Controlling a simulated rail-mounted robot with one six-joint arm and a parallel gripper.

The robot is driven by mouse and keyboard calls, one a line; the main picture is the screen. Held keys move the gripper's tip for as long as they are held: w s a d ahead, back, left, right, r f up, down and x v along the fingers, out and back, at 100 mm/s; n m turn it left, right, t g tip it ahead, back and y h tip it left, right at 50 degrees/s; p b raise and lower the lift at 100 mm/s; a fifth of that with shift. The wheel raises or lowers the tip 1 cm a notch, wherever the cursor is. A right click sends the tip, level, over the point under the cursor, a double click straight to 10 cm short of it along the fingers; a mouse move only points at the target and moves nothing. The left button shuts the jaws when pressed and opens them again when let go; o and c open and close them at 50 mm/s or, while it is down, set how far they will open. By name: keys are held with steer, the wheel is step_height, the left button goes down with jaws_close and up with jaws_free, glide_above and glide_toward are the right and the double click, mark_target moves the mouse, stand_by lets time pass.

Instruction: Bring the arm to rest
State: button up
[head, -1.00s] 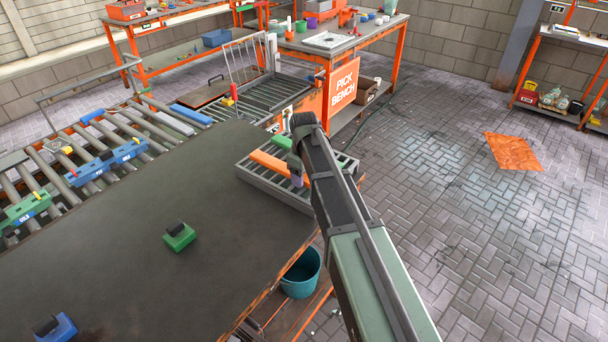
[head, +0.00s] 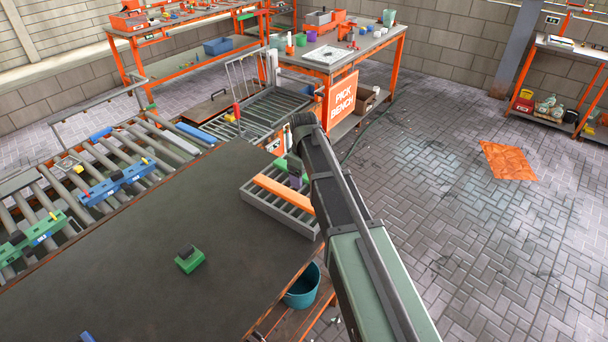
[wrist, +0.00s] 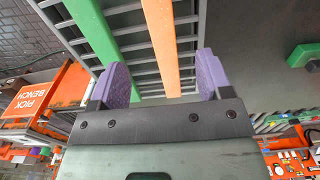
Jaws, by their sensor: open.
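My arm reaches in from the bottom right in the head view, and my gripper (head: 294,180) is over the slatted grey rack at the table's right edge. In the wrist view my gripper (wrist: 168,78) shows two purple fingers set wide apart with nothing held between them. Beyond the fingers, an orange plank (wrist: 161,45) and a green plank (wrist: 92,30) lie side by side on the rack (wrist: 140,65). In the head view the orange plank (head: 283,192) shows well, while my gripper and arm hide much of the green one.
A roller conveyor (head: 150,150) with blue and green pieces runs along the left. A teal bucket (head: 302,286) stands below the table edge. The paved floor at right is mostly open.

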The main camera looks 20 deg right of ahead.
stand_by(0.5)
steer(key=s+a+m, duration=0.2)
steer(key=s+m, duration=0.1)
steer(key=s, duration=0.8)
steer(key=s+a+m, duration=0.2)
steer(key=s+m, duration=0.2)
steer(key=s, duration=0.7)
steer(key=shift+s+a+m, duration=0.15)
steer(key=shift+s+m, duration=0.15)
steer(key=shift+s, duration=0.1)
